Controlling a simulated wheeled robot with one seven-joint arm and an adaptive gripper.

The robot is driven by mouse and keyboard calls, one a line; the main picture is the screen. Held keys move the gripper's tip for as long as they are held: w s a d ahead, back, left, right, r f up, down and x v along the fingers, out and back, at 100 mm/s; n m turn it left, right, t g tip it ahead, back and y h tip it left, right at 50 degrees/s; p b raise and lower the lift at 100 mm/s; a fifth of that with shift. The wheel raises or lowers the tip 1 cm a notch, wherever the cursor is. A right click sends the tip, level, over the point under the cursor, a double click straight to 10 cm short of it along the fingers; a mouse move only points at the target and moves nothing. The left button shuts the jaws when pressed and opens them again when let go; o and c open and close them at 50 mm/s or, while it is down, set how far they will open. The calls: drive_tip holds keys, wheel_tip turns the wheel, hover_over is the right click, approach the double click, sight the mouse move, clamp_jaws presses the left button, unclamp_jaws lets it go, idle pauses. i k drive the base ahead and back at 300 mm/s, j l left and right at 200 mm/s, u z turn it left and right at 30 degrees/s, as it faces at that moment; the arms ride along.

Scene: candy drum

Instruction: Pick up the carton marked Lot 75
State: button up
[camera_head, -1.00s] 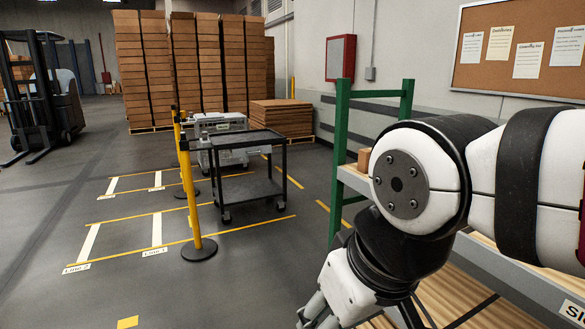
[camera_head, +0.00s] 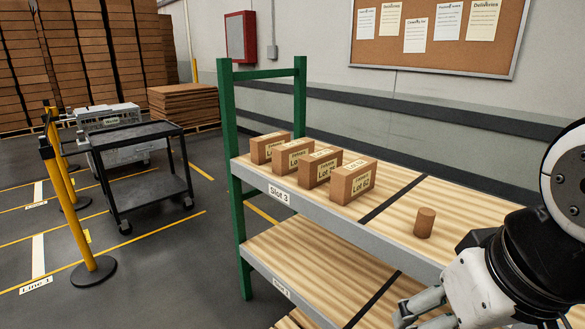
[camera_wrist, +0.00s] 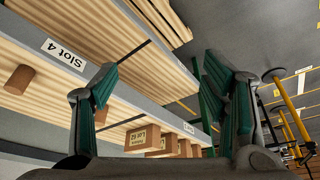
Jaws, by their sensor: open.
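Several brown cartons with pale labels stand in a row on the upper shelf (camera_head: 400,216) above the Slot 3 tag. The nearest carton (camera_head: 353,181) seems to read Lot 6-something; the other carton labels, on the carton (camera_head: 320,168), the carton (camera_head: 292,156) and the far-left carton (camera_head: 269,148), are too small to read surely. The cartons also show in the wrist view, the closest one (camera_wrist: 142,138) between my fingers but well beyond them. My gripper (camera_wrist: 160,95) is open and empty, apart from the cartons. In the head view it is at the lower right, partly cut off.
A brown cylinder (camera_head: 425,222) stands on the shelf right of the cartons. A green post (camera_head: 236,190) bounds the shelf's left end. A lower shelf (camera_head: 320,262) lies beneath. A black cart (camera_head: 150,190) and yellow posts (camera_head: 82,215) stand on the floor to the left.

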sight(314, 169)
drive_tip(key=z, duration=0.45)
drive_tip(key=i+j+z, duration=0.15)
drive_tip(key=j+z, duration=0.15)
drive_tip(key=i+j+z, duration=0.1)
drive_tip(key=j+z, duration=0.15)
drive_tip(key=i+j+z, duration=0.1)
drive_tip(key=j+z, duration=0.2)
drive_tip(key=i+j+z, duration=0.2)
drive_tip(key=j, duration=1.15)
drive_tip(key=j+z, duration=0.2)
drive_tip(key=j, duration=2.15)
drive_tip(key=i, duration=0.05)
